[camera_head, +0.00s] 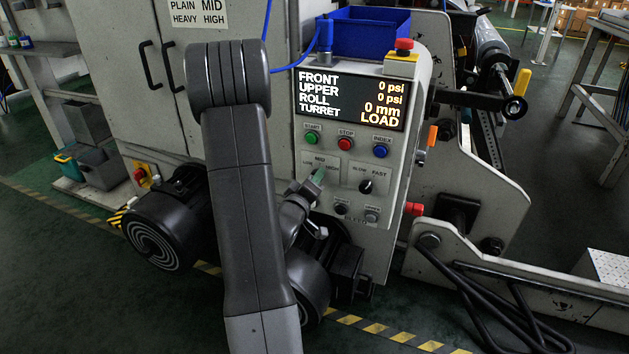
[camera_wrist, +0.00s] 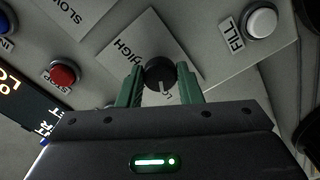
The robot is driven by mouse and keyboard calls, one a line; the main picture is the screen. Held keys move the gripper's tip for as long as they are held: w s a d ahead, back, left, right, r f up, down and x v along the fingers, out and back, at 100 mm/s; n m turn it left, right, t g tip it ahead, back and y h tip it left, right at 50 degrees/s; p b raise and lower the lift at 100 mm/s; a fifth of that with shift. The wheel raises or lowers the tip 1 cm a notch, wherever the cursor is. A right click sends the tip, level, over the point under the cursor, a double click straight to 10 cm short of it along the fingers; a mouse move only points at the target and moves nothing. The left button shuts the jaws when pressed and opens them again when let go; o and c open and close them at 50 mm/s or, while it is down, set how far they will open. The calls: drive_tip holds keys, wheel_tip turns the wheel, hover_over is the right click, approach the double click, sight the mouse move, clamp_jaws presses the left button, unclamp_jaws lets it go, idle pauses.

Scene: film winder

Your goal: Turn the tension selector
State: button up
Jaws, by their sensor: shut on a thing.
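The tension selector (camera_wrist: 158,71) is a round black knob with a white pointer line on a grey plate (camera_wrist: 112,47). The plate reads HIGH, and a partly covered label starting with L shows by my fingers. In the wrist view the pointer line faces down, towards that L label. My gripper (camera_wrist: 160,78) has its two green fingers on either side of the knob and is shut on it. In the head view my gripper (camera_head: 318,176) is at the LOW, MID, HIGH plate and hides the knob.
START (camera_head: 312,138), STOP (camera_head: 345,143) and INDEX (camera_head: 380,151) buttons sit above; a SLOW/FAST knob (camera_head: 366,187) is to the right. The display (camera_head: 350,99) shows zero pressures and LOAD. A sign (camera_head: 199,13) reads PLAIN MID, HEAVY HIGH. A FILL button (camera_wrist: 261,22) is nearby.

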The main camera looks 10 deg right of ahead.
drive_tip(key=o, duration=1)
drive_tip(key=p+v, duration=0.1)
drive_tip(key=v, duration=1.2)
drive_tip(key=shift+s+a, duration=0.3)
